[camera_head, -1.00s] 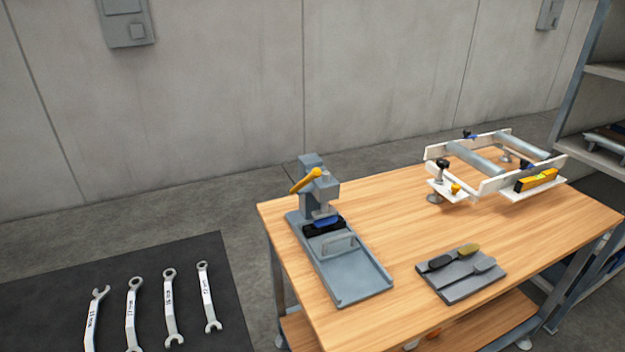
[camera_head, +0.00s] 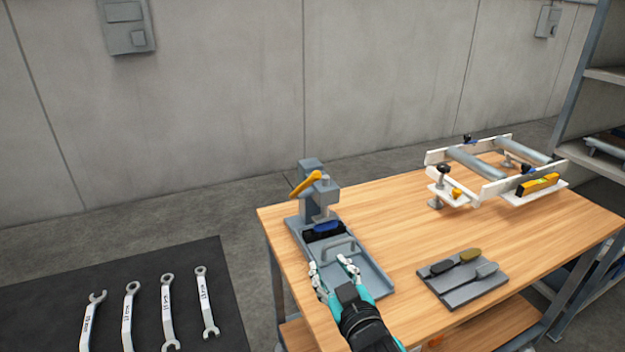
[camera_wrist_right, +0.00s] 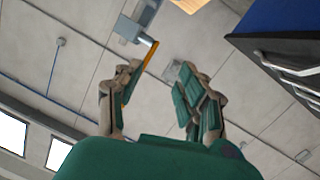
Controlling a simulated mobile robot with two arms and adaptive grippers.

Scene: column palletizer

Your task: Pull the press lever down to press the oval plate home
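The grey press (camera_head: 314,190) stands at the table's left back on a grey base tray (camera_head: 372,277). Its yellow-orange lever (camera_head: 305,184) slants up to the right at the press head. The blue oval plate (camera_head: 327,227) sits in a black holder (camera_head: 312,236) under the ram. My right gripper (camera_head: 333,266) is over the front of the tray, short of the press, fingers apart and empty. In the right wrist view the open fingers (camera_wrist_right: 158,92) frame a view with the lever (camera_wrist_right: 150,55) beyond them, by the left finger. My left gripper is out of view.
A white frame with rollers (camera_head: 480,192) stands at the back right. Several wrenches (camera_head: 168,310) lie on a dark mat (camera_head: 225,300) at left. Bare wood (camera_head: 400,215) is clear between.

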